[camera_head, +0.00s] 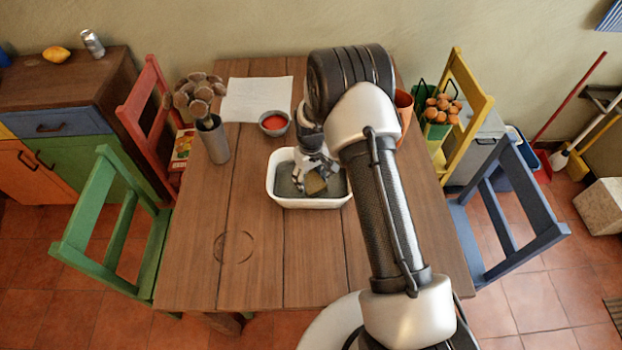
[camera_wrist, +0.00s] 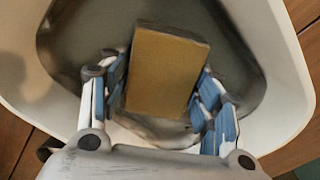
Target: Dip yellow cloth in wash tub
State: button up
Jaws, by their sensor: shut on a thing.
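The white wash tub (camera_head: 311,203) stands on the wooden table and has grey water or a grey bottom inside. It fills most of the wrist view (camera_wrist: 275,65). The yellow cloth (camera_head: 316,184) looks like a small yellow block with dark sides; its broad face shows in the wrist view (camera_wrist: 163,72). My gripper (camera_head: 312,178) points down into the tub and is shut on the cloth, with a finger on each side of it in the wrist view (camera_wrist: 158,95). The cloth is inside the tub's rim. I cannot tell how deep it sits in the grey area.
A bowl with red contents (camera_head: 274,122) stands just behind the tub. A grey vase (camera_head: 214,140) and a white paper (camera_head: 257,99) are to the left. An orange pot (camera_head: 404,106) is partly hidden behind my arm. The table's front left is clear. Chairs stand around the table.

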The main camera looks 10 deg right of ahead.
notch_tip(320, 180, up, 13)
jog(key=p, duration=0.7)
